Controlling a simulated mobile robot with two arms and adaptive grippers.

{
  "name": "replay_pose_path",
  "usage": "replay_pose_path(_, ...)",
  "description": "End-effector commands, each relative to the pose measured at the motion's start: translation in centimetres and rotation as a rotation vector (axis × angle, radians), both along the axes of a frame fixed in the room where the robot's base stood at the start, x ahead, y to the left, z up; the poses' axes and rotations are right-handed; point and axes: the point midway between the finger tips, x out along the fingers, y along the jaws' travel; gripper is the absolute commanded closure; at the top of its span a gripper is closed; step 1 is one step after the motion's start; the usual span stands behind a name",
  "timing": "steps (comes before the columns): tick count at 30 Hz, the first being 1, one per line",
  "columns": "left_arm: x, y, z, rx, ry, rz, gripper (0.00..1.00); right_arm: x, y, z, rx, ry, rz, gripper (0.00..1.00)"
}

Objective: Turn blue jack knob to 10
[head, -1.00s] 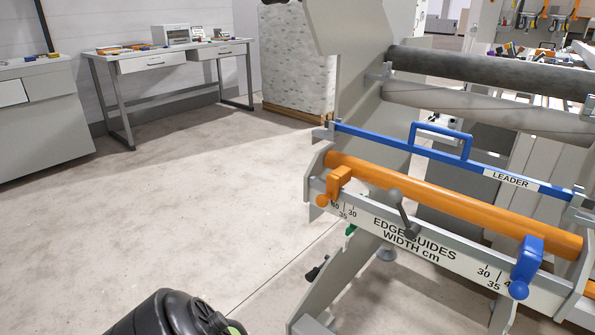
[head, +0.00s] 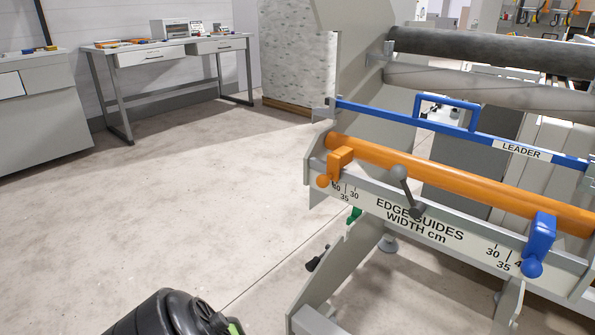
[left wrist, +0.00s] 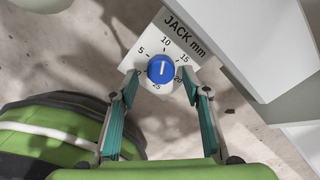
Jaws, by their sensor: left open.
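The blue jack knob (left wrist: 162,69) shows in the left wrist view on a white dial plate (left wrist: 187,32) marked JACK mm, with 5, 10, 15, 20 and 25 around it. A white line on the knob stands nearly upright in the picture, its upper end roughly toward the 10. My left gripper (left wrist: 161,77) is open, one finger on each side of the knob; whether either finger touches it I cannot tell. In the head view only a dark part of my arm shows at the bottom; the knob cannot be made out there. My right gripper is out of view.
The gantry's edge guide rail (head: 415,222) carries an orange clamp (head: 338,165) and a blue clamp (head: 540,243). An orange roller (head: 450,175) and a blue leader bar (head: 390,115) run above it. Open floor (head: 200,200) lies to the left, before a workbench (head: 150,55).

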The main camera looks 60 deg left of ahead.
Motion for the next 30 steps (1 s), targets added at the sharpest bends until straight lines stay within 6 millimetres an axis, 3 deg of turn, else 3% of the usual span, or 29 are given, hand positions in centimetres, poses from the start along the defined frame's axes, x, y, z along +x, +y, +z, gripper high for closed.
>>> replay_pose_path(1, 0.2, 0.0, 2.1, -0.002, -0.005, 0.001, 0.57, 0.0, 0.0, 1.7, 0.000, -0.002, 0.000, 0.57)
replay_pose_path(18, 0.2, 0.0, 13.4, -0.002, -0.006, 0.009, 0.57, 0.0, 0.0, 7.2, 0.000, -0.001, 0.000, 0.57)
replay_pose_path(30, -2.7, 0.4, 11.6, -0.105, -0.065, 0.535, 0.57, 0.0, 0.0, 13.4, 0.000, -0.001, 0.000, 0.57)
